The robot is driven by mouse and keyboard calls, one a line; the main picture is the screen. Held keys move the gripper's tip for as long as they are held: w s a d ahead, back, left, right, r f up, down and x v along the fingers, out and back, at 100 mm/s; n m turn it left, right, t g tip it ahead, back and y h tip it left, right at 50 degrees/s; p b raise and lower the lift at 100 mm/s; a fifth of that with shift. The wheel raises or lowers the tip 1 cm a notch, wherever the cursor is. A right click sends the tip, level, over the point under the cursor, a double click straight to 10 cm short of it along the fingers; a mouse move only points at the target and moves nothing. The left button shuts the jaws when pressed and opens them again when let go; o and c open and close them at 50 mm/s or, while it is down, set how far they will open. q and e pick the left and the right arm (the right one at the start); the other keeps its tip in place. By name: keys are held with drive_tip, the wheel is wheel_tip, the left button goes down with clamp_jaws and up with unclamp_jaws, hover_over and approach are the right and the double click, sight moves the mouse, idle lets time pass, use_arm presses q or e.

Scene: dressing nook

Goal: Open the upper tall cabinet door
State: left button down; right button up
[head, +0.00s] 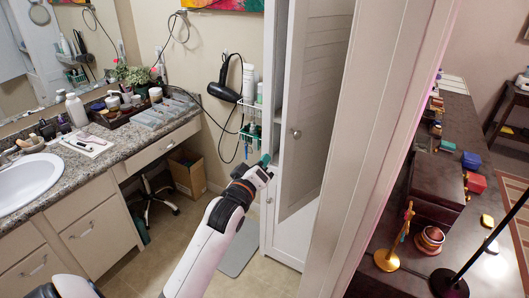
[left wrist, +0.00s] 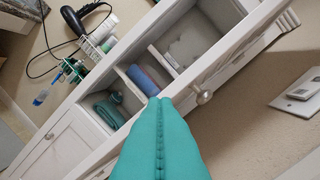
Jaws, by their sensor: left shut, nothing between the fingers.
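The white tall cabinet (head: 270,120) stands in the middle of the head view. Its upper door (head: 317,85), louvered with a round knob (head: 295,133), stands partly open. In the left wrist view the door's knob (left wrist: 203,97) shows beside my fingertips, and shelves with folded towels (left wrist: 146,80) show inside the cabinet. My left gripper (head: 266,161), with teal fingers, is shut and empty, left of the door's free edge by the cabinet opening. In the left wrist view its fingertips (left wrist: 160,102) overlap the door edge; I cannot tell whether they touch. My right gripper is out of view.
A counter with a sink (head: 28,180) and toiletries stands at left. A hair dryer (head: 224,82) and a wire rack (head: 250,125) hang on the wall beside the cabinet. A wall edge (head: 375,130) stands close at right, with a dark dresser (head: 440,195) beyond. Some floor is clear.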

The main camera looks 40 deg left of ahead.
use_arm(q)
drive_tip(key=a+f+n+h, duration=0.1)
drive_tip(key=a+n+h, duration=0.1)
drive_tip(key=a+n, duration=0.45)
drive_tip(key=w+p, duration=0.1)
drive_tip(key=w, duration=0.8)
drive_tip(key=d+p, duration=0.1)
drive_tip(key=d+n+p, duration=0.1)
drive_tip(key=d, duration=0.1)
drive_tip(key=shift+s+d+f, duration=0.2)
drive_tip(key=shift+d, duration=0.05)
